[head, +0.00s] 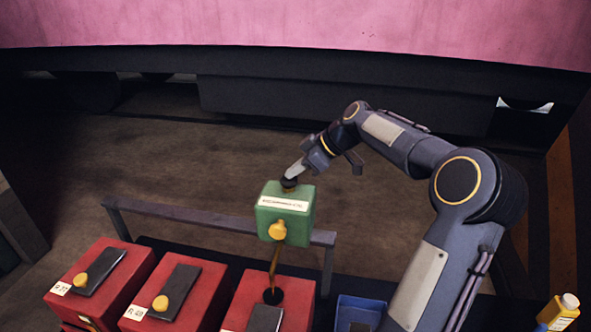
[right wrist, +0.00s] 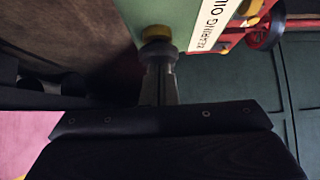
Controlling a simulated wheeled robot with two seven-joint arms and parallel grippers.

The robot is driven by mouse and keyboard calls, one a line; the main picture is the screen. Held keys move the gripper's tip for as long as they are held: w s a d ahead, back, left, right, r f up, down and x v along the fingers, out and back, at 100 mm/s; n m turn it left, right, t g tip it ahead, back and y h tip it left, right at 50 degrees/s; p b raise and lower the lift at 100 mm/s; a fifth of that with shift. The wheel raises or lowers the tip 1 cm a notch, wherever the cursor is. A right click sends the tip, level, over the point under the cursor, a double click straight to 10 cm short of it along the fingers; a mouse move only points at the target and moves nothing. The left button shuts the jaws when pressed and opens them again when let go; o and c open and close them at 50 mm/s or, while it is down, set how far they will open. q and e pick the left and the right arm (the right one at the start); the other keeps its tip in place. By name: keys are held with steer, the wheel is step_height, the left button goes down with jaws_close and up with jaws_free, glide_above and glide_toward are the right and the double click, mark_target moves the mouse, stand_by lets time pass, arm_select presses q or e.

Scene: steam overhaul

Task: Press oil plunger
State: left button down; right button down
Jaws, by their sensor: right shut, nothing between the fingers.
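The green oil box (head: 300,222) stands on a grey rail, with a white label and a yellow knob (head: 278,230) on its front. A dark round plunger (head: 289,183) sits on its top. My right gripper (head: 292,172) is shut and empty, its fingertips pointing down at the plunger and seeming to touch it. In the right wrist view the shut fingertips (right wrist: 158,62) meet the plunger (right wrist: 156,33) beside the green box (right wrist: 190,14). The fingers hide part of the plunger there. My left gripper is not in view.
Red boxes (head: 105,268) with black pads and yellow knobs stand along the front. A brown spout or stream (head: 275,260) runs from the green box to a black opening (head: 273,296) below. A blue bin (head: 344,316) and a yellow bottle (head: 558,313) are at right. The floor behind is clear.

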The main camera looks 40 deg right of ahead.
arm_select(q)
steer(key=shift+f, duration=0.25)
arm_select(e)
steer(key=shift+s+f, duration=0.1)
steer(key=shift+f, duration=0.4)
steer(key=shift+s+d+r, duration=0.2)
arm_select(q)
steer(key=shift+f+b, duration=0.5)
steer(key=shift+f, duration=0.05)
arm_select(e)
steer(key=v, duration=0.7)
steer(key=shift+r, duration=0.35)
steer(key=shift+w, duration=0.1)
